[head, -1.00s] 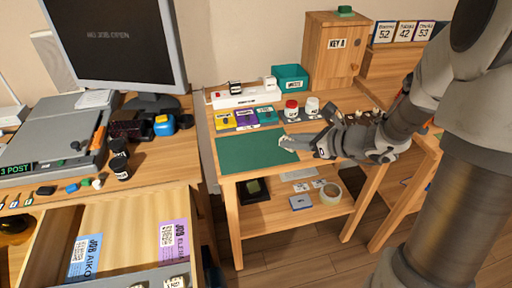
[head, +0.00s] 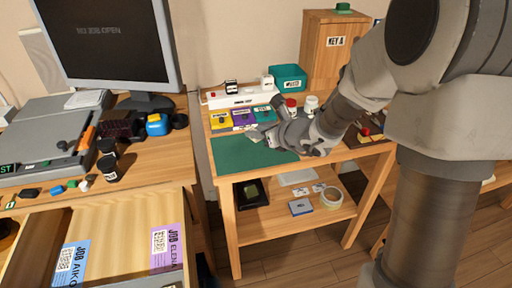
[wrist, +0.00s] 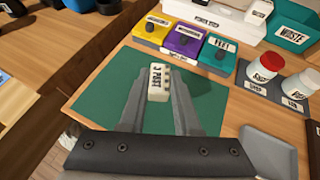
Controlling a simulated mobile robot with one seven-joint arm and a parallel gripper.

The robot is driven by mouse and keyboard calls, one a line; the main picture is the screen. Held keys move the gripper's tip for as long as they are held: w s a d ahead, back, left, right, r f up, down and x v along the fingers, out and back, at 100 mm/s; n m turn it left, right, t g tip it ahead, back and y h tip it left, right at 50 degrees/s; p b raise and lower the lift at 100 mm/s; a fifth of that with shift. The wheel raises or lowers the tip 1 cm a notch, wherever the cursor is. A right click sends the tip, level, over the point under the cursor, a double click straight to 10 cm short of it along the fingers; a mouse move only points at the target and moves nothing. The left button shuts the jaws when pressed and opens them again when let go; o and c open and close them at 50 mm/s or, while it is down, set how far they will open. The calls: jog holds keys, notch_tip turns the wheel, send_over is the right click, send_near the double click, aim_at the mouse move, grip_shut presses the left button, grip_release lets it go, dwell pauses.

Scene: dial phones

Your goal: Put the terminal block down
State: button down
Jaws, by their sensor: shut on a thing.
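My gripper (head: 258,133) is over the green mat (head: 240,156) on the small wooden table. In the wrist view my gripper (wrist: 159,88) is shut on a small white terminal block (wrist: 158,80) with dark lettering and dark holes. The block stands out against the green mat (wrist: 98,100), near its middle. I cannot tell whether its underside touches the mat. In the head view the block is too small to make out clearly at the fingertips.
Yellow, purple and teal labelled blocks (wrist: 183,43) line the mat's back edge. Red and white jars (wrist: 265,65) stand on a grey tray to the right, with a teal waste bin (wrist: 292,28) behind. A grey tray (wrist: 268,142) lies near right. The mat's left part is clear.

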aim_at(256, 152)
jog(key=shift+w+a+f, duration=0.2)
jog(key=shift+w, duration=0.05)
jog(key=shift+f, duration=0.25)
jog(key=shift+f+b, duration=0.95)
jog(key=shift+f, duration=0.7)
jog(key=shift+f, duration=0.15)
jog(key=c, duration=0.6)
grip_release()
